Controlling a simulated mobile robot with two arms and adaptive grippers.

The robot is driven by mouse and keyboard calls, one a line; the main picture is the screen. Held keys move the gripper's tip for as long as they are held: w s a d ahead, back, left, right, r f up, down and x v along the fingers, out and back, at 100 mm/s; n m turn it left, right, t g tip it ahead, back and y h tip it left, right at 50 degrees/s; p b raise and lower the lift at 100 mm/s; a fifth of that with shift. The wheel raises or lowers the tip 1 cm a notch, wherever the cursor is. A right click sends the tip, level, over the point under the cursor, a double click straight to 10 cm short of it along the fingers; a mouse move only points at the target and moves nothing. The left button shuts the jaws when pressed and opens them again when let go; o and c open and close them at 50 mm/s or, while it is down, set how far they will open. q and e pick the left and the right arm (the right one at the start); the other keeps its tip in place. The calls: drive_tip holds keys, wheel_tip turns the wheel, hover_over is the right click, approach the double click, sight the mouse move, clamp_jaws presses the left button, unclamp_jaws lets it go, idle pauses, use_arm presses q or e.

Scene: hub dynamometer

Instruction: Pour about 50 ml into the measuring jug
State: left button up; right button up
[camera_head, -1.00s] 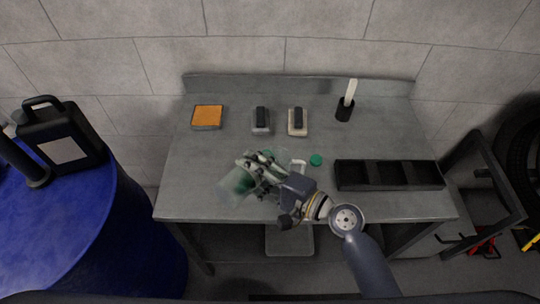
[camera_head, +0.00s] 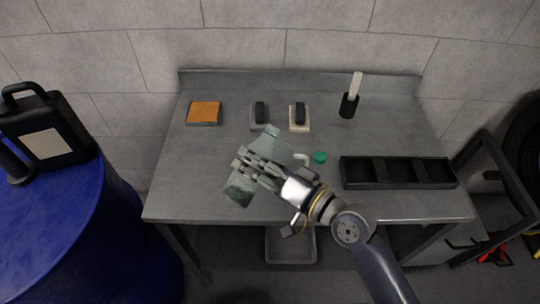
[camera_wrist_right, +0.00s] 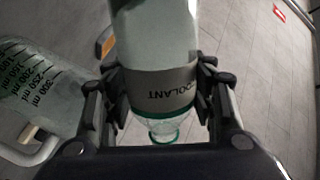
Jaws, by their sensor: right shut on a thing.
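My right gripper (camera_head: 258,170) is shut on a translucent bottle (camera_head: 240,191), holding it by its label above the front part of the bench. The bottle is strongly tilted, with its lower-left end dark greenish. In the right wrist view the bottle (camera_wrist_right: 158,35) sits between both fingers, its "COOLANT" label reading upside down, a clear neck and green ring below. The clear measuring jug (camera_wrist_right: 38,92) with ml marks stands beside it at the left. I see no stream of liquid.
A green cap (camera_head: 319,157) lies right of the jug handle. A black divided tray (camera_head: 398,185) stands at the bench's right. An orange-topped block (camera_head: 204,113), two dark-topped blocks and a black holder (camera_head: 348,106) stand behind. A blue drum (camera_head: 60,230) bears a black canister.

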sight(258, 149)
drive_tip(key=shift+w+d+r+n+p, duration=0.1)
drive_tip(key=shift+w+r+n+p, duration=0.1)
drive_tip(key=shift+r+n, duration=0.25)
drive_tip(key=shift+w+d+r+n+p, duration=0.1)
drive_tip(key=shift+w+r+n, duration=0.05)
drive_tip(key=shift+r+n, duration=0.3)
drive_tip(key=shift+w+d+n, duration=0.15)
drive_tip(key=shift+n, duration=0.35)
drive_tip(key=shift+f+n+b, duration=0.65)
drive_tip(key=shift+n+b, duration=0.05)
drive_tip(key=shift+b, duration=0.2)
drive_tip(key=shift+s+r+n+t, duration=0.2)
drive_tip(key=shift+n+t, duration=0.2)
drive_tip(key=shift+n, duration=0.2)
drive_tip(key=n, duration=0.2)
drive_tip(key=shift+a+n+t, duration=0.2)
drive_tip(key=shift+n+t, duration=0.1)
drive_tip(key=shift+n, duration=0.1)
wheel_tip(258, 149, up, 4)
drive_tip(key=n+p, duration=0.1)
drive_tip(key=p, duration=0.2)
drive_tip(key=shift+w+d+r+n+p, duration=0.1)
drive_tip(key=shift+r+n+p, duration=0.3)
drive_tip(key=shift+r+p, duration=0.45)
